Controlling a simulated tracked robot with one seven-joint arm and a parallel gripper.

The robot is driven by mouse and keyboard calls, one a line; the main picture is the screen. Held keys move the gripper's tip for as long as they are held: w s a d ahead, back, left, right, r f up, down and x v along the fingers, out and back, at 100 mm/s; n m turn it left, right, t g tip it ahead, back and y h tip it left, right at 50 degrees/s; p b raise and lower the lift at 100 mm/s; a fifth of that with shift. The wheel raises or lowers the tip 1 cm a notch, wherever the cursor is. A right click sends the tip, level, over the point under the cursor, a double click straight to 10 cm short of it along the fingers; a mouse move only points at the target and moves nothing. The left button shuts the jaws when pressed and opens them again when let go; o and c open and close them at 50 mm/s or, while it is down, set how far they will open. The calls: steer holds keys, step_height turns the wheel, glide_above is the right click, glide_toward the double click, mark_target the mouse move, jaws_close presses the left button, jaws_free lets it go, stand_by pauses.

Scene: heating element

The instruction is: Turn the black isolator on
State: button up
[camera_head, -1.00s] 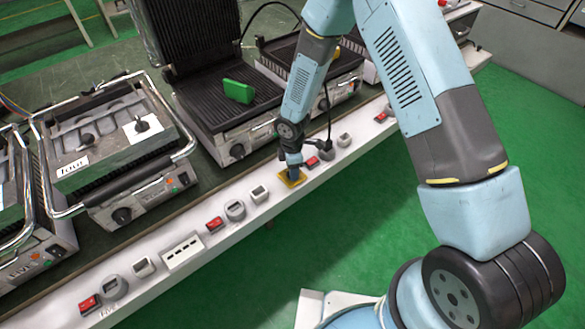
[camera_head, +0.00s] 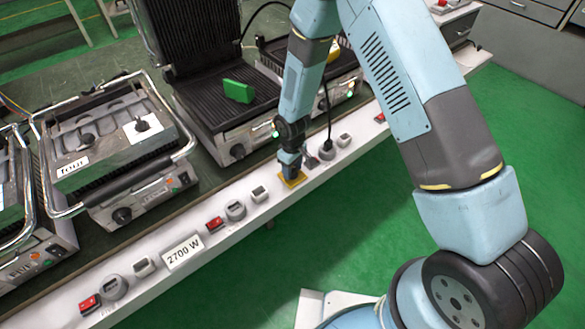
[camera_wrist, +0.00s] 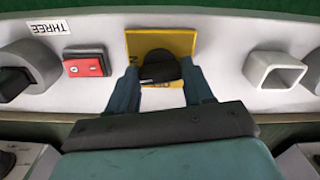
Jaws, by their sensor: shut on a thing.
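The black isolator is a dark knob (camera_wrist: 160,68) on a square yellow plate (camera_wrist: 140,42), in the middle of the wrist view. My gripper (camera_wrist: 161,80) is shut on the knob, one finger at each side. In the head view my gripper (camera_head: 291,172) is down at the yellow plate (camera_head: 296,181) on the white rail, and it hides the knob. A white display panel (camera_head: 183,253) on the rail reads "2700 W".
Next to the plate in the wrist view are a red switch (camera_wrist: 83,67), a label "THREE" (camera_wrist: 47,28) and a grey square socket (camera_wrist: 275,72). Contact grills stand behind the rail, one open with a green block (camera_head: 238,91). The green floor in front is clear.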

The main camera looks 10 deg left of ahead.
mark_target(293, 169)
steer(key=shift+w+a+r+m, duration=0.1)
steer(key=shift+m, duration=1)
steer(key=o, duration=1)
steer(key=shift+o, duration=0.2)
step_height(293, 169, up, 14)
steer(key=shift+f, duration=0.2)
